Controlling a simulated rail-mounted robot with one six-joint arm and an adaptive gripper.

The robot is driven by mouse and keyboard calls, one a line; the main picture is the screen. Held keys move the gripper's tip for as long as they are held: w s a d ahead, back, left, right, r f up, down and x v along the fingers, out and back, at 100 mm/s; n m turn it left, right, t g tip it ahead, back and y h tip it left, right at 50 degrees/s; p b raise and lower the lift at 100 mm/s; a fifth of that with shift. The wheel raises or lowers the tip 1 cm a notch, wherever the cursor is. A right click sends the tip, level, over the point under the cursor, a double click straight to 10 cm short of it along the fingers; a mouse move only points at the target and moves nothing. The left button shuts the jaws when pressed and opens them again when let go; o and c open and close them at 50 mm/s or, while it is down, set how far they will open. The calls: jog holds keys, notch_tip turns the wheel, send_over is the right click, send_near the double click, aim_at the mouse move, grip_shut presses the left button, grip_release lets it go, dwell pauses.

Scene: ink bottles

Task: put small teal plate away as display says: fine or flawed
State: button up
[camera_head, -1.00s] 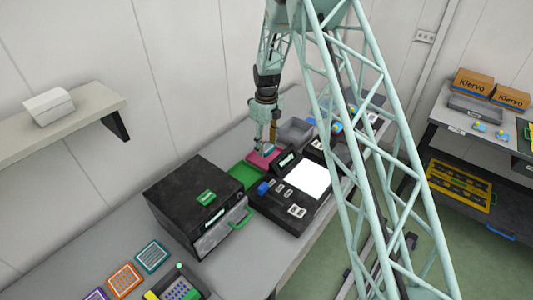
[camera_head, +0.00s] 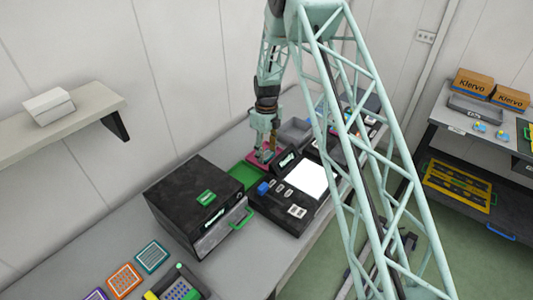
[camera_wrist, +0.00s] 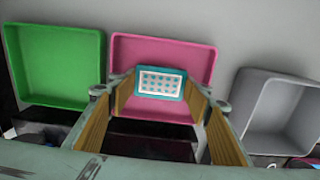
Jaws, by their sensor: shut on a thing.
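The small teal plate (camera_wrist: 161,83) has a white face with teal dots. In the wrist view it is between the fingertips of my gripper (camera_wrist: 161,88), which is shut on it. The plate shows in front of the pink tray (camera_wrist: 164,48); whether it touches the tray floor I cannot tell. In the head view my gripper (camera_head: 265,155) is low over the pink tray (camera_head: 252,158), and the plate is mostly hidden there. A black device with a lit white panel (camera_head: 308,178) and a small display (camera_head: 288,160) stands beside the trays; its text is too small to read.
A green tray (camera_wrist: 52,65) lies left of the pink tray and a grey tray (camera_wrist: 282,110) right of it. A black box with a green handle (camera_head: 195,200) stands nearer on the bench. Several coloured plates (camera_head: 125,280) lie at the front left. A wall shelf (camera_head: 75,125) is at left.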

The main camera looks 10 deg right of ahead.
aim_at(267, 155)
jog(key=shift+f, duration=0.1)
dwell(0.3)
jog(key=o, duration=0.9)
jog(key=shift+r, duration=6.15)
jog(key=shift+r, duration=0.1)
